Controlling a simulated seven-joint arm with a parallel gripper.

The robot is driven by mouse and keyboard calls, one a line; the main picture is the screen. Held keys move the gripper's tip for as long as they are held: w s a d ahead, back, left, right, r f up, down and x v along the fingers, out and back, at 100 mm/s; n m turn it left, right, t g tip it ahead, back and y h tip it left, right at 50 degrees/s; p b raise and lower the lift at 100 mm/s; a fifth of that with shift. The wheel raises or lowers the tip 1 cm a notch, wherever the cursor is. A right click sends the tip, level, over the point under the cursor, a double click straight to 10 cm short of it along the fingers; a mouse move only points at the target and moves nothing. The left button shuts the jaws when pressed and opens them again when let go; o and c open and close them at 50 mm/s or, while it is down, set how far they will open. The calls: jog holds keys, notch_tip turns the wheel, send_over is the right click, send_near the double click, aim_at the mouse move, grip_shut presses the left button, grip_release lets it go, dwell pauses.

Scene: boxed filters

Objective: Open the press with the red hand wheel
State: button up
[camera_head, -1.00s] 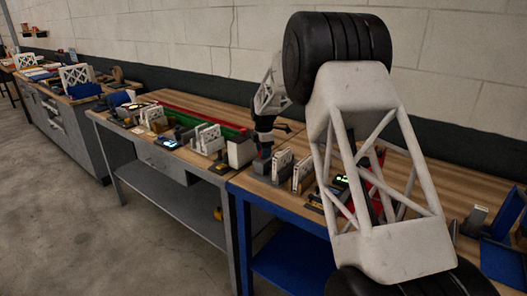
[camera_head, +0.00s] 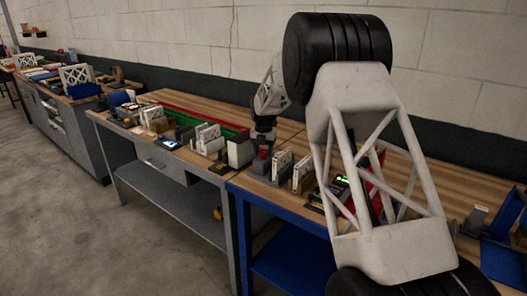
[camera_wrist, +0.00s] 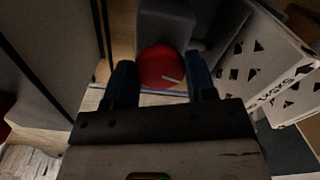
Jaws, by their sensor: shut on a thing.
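The red hand wheel (camera_wrist: 161,67) sits between the two dark fingers of my gripper (camera_wrist: 161,80) in the wrist view, with a pale mark on its face. My gripper is shut on it. The press is the dark grey block (camera_wrist: 178,24) around the wheel; much of it is out of frame or behind the fingers. In the head view the wheel shows as a small red spot (camera_head: 264,154) on the small dark press (camera_head: 260,167), at the left end of the blue-legged bench, with my gripper (camera_head: 263,145) pointing down over it. How far the press is open cannot be told.
White patterned filter panels (camera_wrist: 268,65) stand close on the right in the wrist view; they also show beside the press in the head view (camera_head: 282,164). A light box (camera_head: 240,152) stands just left of the press. A lit green display (camera_head: 341,181) is to the right.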

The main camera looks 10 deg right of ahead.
aim_at(264, 151)
jog(key=shift+n, duration=1.2)
jog(key=shift+r, duration=0.1)
jog(key=o, duration=0.9)
jog(key=shift+r, duration=3.85)
